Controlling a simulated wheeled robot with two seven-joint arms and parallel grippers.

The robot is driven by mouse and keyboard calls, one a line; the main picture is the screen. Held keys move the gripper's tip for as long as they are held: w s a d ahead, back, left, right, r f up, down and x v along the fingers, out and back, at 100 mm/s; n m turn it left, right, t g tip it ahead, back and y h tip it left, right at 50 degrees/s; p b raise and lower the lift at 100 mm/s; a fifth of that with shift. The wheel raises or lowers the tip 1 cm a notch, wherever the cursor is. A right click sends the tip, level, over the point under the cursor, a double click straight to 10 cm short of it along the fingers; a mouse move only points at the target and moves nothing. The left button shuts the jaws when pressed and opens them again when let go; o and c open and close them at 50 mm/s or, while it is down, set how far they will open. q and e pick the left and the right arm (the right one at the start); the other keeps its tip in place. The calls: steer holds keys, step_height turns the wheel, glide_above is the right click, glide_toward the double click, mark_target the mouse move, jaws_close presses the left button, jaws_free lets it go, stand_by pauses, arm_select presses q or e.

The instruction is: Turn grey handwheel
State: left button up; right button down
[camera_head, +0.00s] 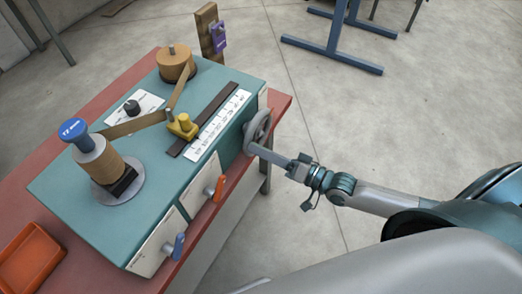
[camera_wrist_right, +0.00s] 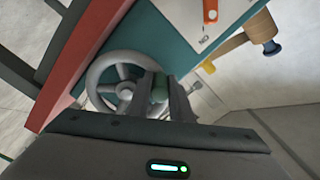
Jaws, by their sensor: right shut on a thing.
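The grey handwheel (camera_head: 259,127) is mounted on the right side of the teal winder. It also shows in the right wrist view (camera_wrist_right: 124,91), with its rim and spokes visible. My right gripper (camera_head: 252,149) is at the near, lower part of the wheel's rim. The fingers hide part of the handle and rim. My left gripper is not in view.
The winder (camera_head: 150,170) stands on a red-topped table (camera_head: 30,205) with an orange tray (camera_head: 32,258). An orange lever (camera_head: 217,188) and a blue lever (camera_head: 178,247) project from its front. A blue steel frame (camera_head: 330,55) stands behind on open floor.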

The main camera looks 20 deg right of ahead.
steer(key=c, duration=1.6)
jaws_free()
steer(key=shift+s+d+f, duration=0.1)
steer(key=shift+s+d, duration=0.2)
steer(key=shift+s, duration=0.05)
steer(key=shift+b+v, duration=2.05)
steer(key=shift+v, duration=6.2)
